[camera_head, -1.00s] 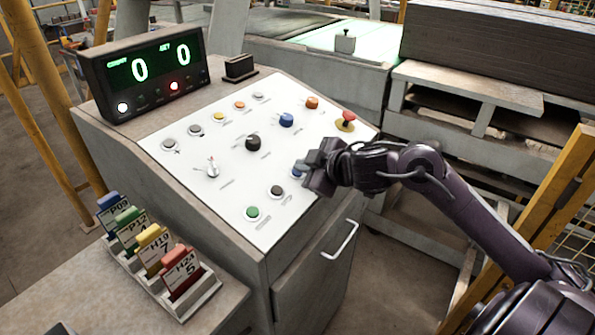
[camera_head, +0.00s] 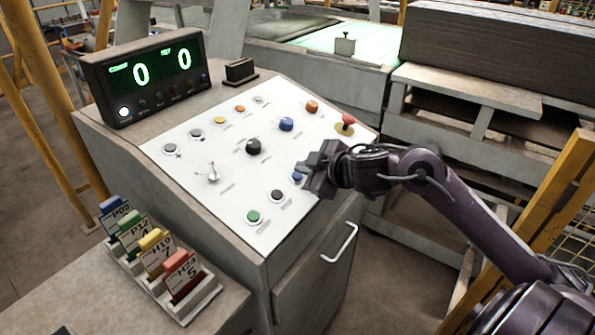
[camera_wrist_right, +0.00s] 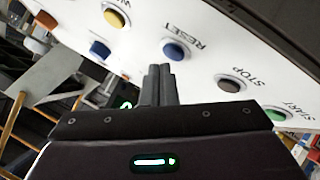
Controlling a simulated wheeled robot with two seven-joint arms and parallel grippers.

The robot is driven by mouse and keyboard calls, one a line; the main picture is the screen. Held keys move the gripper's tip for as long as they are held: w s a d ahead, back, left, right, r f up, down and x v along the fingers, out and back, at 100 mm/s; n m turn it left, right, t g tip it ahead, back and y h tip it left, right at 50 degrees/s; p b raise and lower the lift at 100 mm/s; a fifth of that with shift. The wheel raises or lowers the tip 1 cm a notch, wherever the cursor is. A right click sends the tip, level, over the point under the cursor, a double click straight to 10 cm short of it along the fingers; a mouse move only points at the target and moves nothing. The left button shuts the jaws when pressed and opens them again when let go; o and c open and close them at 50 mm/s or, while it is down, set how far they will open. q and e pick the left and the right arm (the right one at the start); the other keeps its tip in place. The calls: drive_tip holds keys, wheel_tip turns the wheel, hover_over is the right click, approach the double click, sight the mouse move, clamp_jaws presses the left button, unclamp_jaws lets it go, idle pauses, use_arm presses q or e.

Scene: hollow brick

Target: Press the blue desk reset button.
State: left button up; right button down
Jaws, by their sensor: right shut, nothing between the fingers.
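The blue reset button (camera_head: 297,177) sits at the lower right of the white sloping panel (camera_head: 220,170), partly beside my right gripper (camera_head: 303,168). In the right wrist view the blue button (camera_wrist_right: 174,49) is in plain sight next to the printed word RESET. My right gripper's fingers (camera_wrist_right: 158,72) are shut and empty, with their tips just short of the button in that picture. A small gap seems to lie between tips and button. My left gripper is not in view.
A larger blue knob (camera_head: 286,124), an orange button (camera_head: 312,107) and a red mushroom button (camera_head: 347,121) are farther up the panel. Dark stop (camera_head: 277,196) and green start (camera_head: 253,216) buttons sit nearby. The display (camera_head: 148,78) reads 0 and 0.

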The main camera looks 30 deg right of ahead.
drive_tip(key=shift+r, duration=0.25)
drive_tip(key=r+p, duration=0.1)
drive_tip(key=s+r+p, duration=0.1)
drive_tip(key=r+p, duration=0.2)
drive_tip(key=p, duration=0.1)
drive_tip(key=shift+s+d+r, duration=0.2)
drive_tip(key=shift+d+r, duration=0.1)
drive_tip(key=shift+r, duration=0.05)
idle(0.3)
idle(0.5)
